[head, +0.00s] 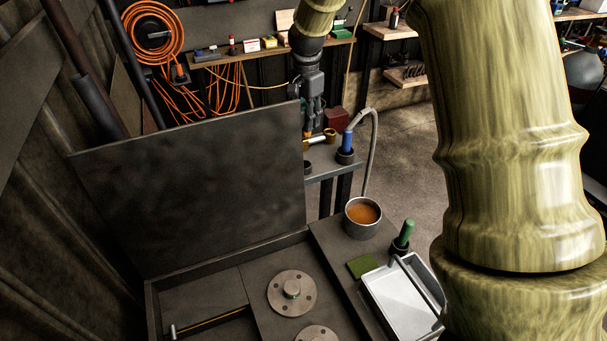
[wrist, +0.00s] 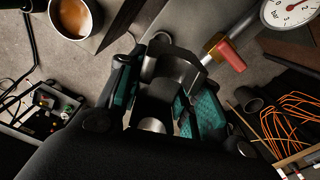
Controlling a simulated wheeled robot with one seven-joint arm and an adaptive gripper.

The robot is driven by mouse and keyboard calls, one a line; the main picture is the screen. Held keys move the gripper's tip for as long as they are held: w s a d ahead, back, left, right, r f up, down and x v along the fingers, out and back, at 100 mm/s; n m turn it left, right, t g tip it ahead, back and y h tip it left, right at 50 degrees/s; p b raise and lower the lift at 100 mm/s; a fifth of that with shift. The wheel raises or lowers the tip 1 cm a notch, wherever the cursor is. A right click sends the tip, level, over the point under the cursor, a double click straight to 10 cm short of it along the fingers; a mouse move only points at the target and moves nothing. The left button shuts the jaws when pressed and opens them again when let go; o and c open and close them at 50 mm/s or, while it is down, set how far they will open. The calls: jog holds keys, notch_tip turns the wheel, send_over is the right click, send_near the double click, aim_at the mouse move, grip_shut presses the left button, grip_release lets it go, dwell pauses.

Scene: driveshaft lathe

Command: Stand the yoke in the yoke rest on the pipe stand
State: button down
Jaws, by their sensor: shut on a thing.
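My gripper (wrist: 160,95) is shut on the yoke (wrist: 172,72), a dark grey forked metal part between the teal finger pads in the wrist view. In the head view my gripper (head: 313,122) hangs at the back, just above the pipe stand (head: 335,169), a narrow grey-topped stand behind the dark panel. The yoke is hard to make out there. A small dark round holder (head: 307,167) shows at the stand's left end, partly hidden by the panel; I cannot tell whether it is the yoke rest.
A brass valve with a red handle (wrist: 231,55) and a gauge (wrist: 290,12) are near. A cup of brown liquid (head: 362,214) and a white tray (head: 400,295) are in front.

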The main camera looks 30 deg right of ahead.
jog(key=f+b, duration=0.2)
jog(key=f, duration=0.1)
jog(key=shift+w+f, duration=0.25)
jog(key=shift+w, duration=0.1)
jog(key=shift+s+f+b, duration=0.1)
jog(key=shift+f+b, duration=0.35)
jog(key=shift+b, duration=0.15)
jog(key=shift+f, duration=0.45)
notch_tip(320, 180, down, 9)
jog(key=p, duration=0.2)
jog(key=shift+f+p, duration=0.1)
jog(key=shift+p, duration=0.25)
jog(key=shift+f, duration=0.1)
jog(key=c, duration=1)
grip_release()
